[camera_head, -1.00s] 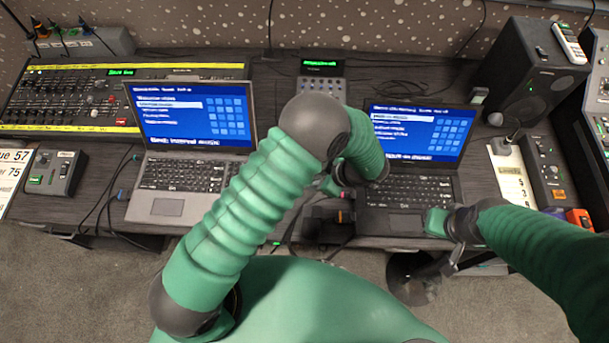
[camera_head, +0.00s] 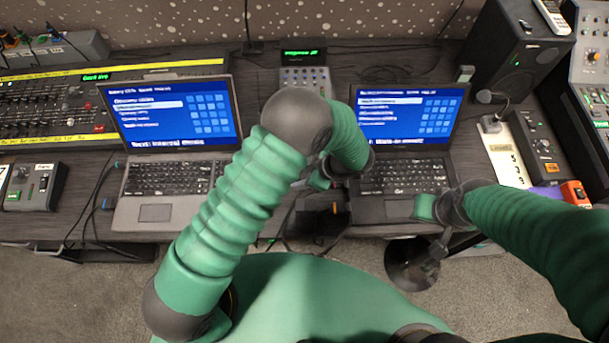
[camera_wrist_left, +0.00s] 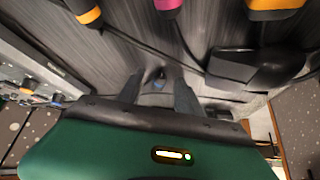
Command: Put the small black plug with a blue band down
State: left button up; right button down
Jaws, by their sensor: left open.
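A small dark plug with a blue band (camera_wrist_left: 157,84) lies on the dark wood desk (camera_wrist_left: 205,45), between the two fingers of my left gripper (camera_wrist_left: 157,92) in the left wrist view. The fingers stand apart, one on each side of it; whether either touches it I cannot tell. In the head view my left gripper (camera_head: 322,182) is by the gap between the two laptops, mostly covered by its own arm, and the plug does not show there. My right gripper (camera_head: 426,207) is at the front edge of the right laptop (camera_head: 410,175); its fingers are not clear.
Orange-banded (camera_wrist_left: 88,14), pink-banded (camera_wrist_left: 168,8) and yellow-orange-banded (camera_wrist_left: 275,8) plugs are near the gripper. A black block (camera_wrist_left: 255,68) is to its right in the wrist view. The left laptop (camera_head: 175,180) and a fader console (camera_head: 70,110) stand left, a speaker (camera_head: 515,55) right.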

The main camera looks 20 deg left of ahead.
pick_arm(q)
jog(key=shift+a+r, duration=0.1)
jog(key=shift+a, duration=0.2)
jog(key=shift+a+r, duration=0.1)
jog(key=shift+r, duration=0.2)
jog(key=w+d+v, duration=0.1)
jog(key=v, duration=1.1)
jog(key=w+a+r+m+t+h, duration=0.25)
jog(key=w+r+m+t, duration=0.2)
jog(key=w, duration=0.25)
jog(key=w+a+r+m+t+h, duration=0.25)
jog(key=w+r+t, duration=0.2)
jog(key=w, duration=0.25)
jog(key=s+a+f+m+g+h, duration=0.1)
jog(key=s+a+m+g, duration=0.2)
jog(key=s, duration=0.9)
jog(key=s+a+f+m+g+h, duration=0.1)
jog(key=s+a+m+g, duration=0.3)
jog(key=s, duration=0.8)
jog(key=a+f+m, duration=0.1)
jog(key=a+m, duration=0.1)
jog(key=a, duration=0.2)
jog(key=shift+f+m+p, duration=0.2)
jog(key=shift+m+p, duration=0.1)
jog(key=shift+m, duration=0.1)
